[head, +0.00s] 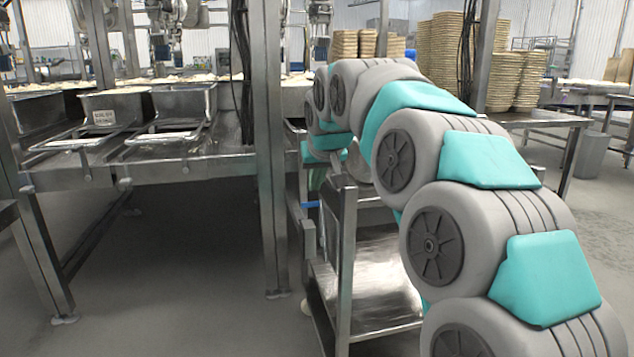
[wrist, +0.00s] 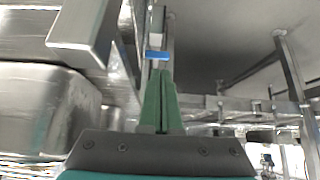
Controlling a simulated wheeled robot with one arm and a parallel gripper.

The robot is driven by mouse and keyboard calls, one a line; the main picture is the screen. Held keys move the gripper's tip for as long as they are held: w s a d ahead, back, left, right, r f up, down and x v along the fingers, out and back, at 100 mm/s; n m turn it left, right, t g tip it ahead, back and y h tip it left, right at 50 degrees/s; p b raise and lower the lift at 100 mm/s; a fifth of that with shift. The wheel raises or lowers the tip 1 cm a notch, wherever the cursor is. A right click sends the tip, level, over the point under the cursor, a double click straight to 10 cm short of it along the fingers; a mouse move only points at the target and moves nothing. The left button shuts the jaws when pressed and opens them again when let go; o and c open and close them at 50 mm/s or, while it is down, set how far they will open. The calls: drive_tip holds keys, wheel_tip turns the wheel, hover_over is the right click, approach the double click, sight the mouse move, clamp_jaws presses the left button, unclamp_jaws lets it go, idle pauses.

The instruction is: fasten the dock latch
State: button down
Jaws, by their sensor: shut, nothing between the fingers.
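A small blue piece (wrist: 157,55), which looks like the latch handle, sits on a narrow metal part just beyond my fingertips in the wrist view. In the head view the blue piece (head: 309,204) shows at the left side of a steel cart (head: 345,262), beside the steel frame post (head: 270,150). My gripper (wrist: 160,73) has its green fingers shut together and empty, pointing at the blue piece. I cannot tell whether they touch it. In the head view my arm hides most of the gripper. Whether the latch is fastened cannot be told.
A steel line table (head: 150,172) with hoppers stands left of the cart. A rounded metal container (wrist: 40,110) is close on the left in the wrist view. Stacked baskets (head: 505,80) stand on a table behind my arm. The floor at the front left is clear.

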sight(309, 203)
drive_tip(key=x, duration=0.7)
drive_tip(key=shift+w+a+f, duration=0.1)
drive_tip(key=shift+w+f, duration=0.1)
drive_tip(key=shift+f, duration=0.15)
drive_tip(key=shift+r, duration=0.1)
drive_tip(key=w+g+p, duration=0.1)
drive_tip(key=p, duration=0.2)
drive_tip(key=shift+w+a+r, duration=0.1)
drive_tip(key=shift+r, duration=0.05)
drive_tip(key=p, duration=0.1)
drive_tip(key=w+g+p, duration=0.1)
drive_tip(key=p, duration=0.1)
drive_tip(key=shift+w+a+f+h, duration=0.1)
drive_tip(key=shift+a+f+h, duration=0.2)
drive_tip(key=shift+f, duration=0.1)
drive_tip(key=shift+g, duration=0.3)
